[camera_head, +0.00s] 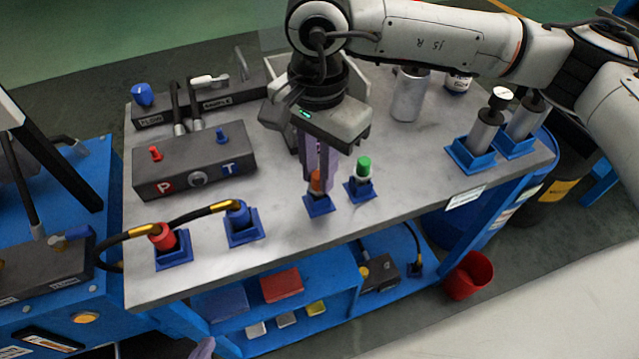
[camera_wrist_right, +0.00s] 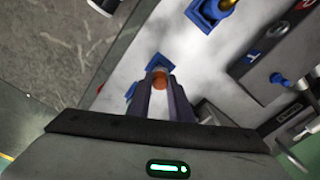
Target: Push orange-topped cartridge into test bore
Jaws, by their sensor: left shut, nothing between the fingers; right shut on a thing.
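The orange-topped cartridge (camera_head: 316,184) stands upright in a blue square holder (camera_head: 320,206) near the bench's front edge. My right gripper (camera_head: 318,176) comes down from above and is shut on the cartridge; its orange top (camera_wrist_right: 159,83) shows between the fingers in the right wrist view. The cartridge's lower part is hidden in the holder. The dark block (camera_head: 190,165) marked P and T has a round grey opening (camera_head: 198,179) in its front face; I cannot tell for sure that it is the test bore. My left gripper (camera_head: 204,348) shows only as a fingertip part at the bottom edge, shut and empty.
A green-topped cartridge (camera_head: 364,168) in its own holder stands close on the right. Red (camera_head: 162,238) and blue (camera_head: 238,214) hose couplings sit in holders to the left. Silver cylinders (camera_head: 484,132) stand at the right. The bench top between block and cartridge is clear.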

